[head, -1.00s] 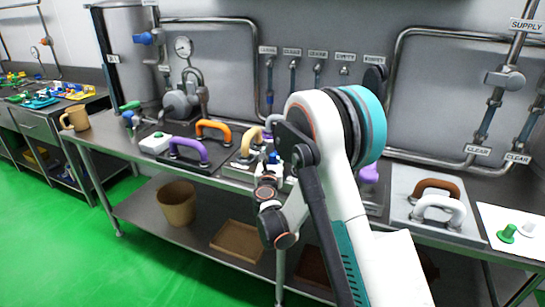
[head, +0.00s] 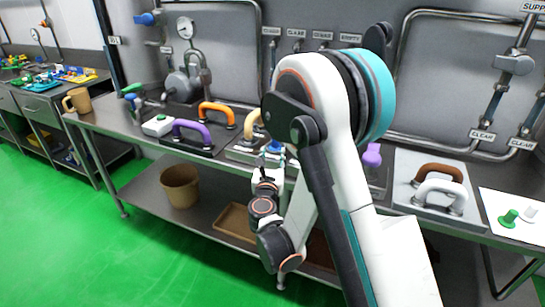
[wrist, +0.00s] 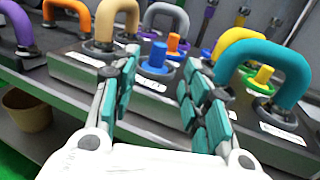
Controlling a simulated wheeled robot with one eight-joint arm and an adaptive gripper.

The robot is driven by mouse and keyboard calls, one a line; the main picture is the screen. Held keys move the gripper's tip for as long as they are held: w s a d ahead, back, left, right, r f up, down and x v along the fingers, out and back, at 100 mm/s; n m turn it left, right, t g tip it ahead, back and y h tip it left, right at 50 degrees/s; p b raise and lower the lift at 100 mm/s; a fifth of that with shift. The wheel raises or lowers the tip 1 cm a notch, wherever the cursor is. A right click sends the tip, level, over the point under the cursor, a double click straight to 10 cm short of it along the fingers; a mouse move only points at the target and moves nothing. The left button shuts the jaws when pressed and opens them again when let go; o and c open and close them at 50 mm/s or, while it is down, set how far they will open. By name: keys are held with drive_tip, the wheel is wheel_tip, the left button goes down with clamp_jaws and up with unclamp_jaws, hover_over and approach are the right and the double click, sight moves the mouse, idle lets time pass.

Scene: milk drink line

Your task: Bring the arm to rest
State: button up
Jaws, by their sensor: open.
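My white and teal arm (head: 330,110) is bent in front of the counter in the head view. My gripper (head: 266,174) hangs low, just off the counter's front edge, partly hidden by my wrist links. In the wrist view my gripper (wrist: 156,82) has its two fingers spread apart, with nothing held between them.
The steel counter (head: 100,121) carries a purple handle (head: 191,127), an orange handle (head: 217,110), a brown handle (head: 440,170) and a white handle (head: 440,189). A tan mug (head: 78,101) stands at its left end. A bucket (head: 180,187) sits on the lower shelf. The green floor (head: 90,240) is clear at left.

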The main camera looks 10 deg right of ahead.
drive_tip(key=shift+d, duration=0.1)
drive_tip(key=s+d+r+m+g, duration=0.35)
drive_tip(key=s+m, duration=0.25)
drive_tip(key=m, duration=0.3)
drive_tip(key=s+d+r+m+g, duration=0.3)
drive_tip(key=s+d+r+m, duration=0.2)
drive_tip(key=s+m, duration=0.25)
drive_tip(key=s+a+m+g+y, duration=0.2)
drive_tip(key=s+m, duration=0.6)
drive_tip(key=s, duration=0.3)
drive_tip(key=s+a+m+g+y, duration=0.1)
drive_tip(key=s+a+m+y, duration=0.2)
drive_tip(key=s+m, duration=0.5)
drive_tip(key=s+f, duration=0.1)
drive_tip(key=s, duration=0.2)
drive_tip(key=shift+g+y, duration=0.3)
drive_tip(key=shift+g, duration=0.05)
drive_tip(key=shift+s, duration=0.1)
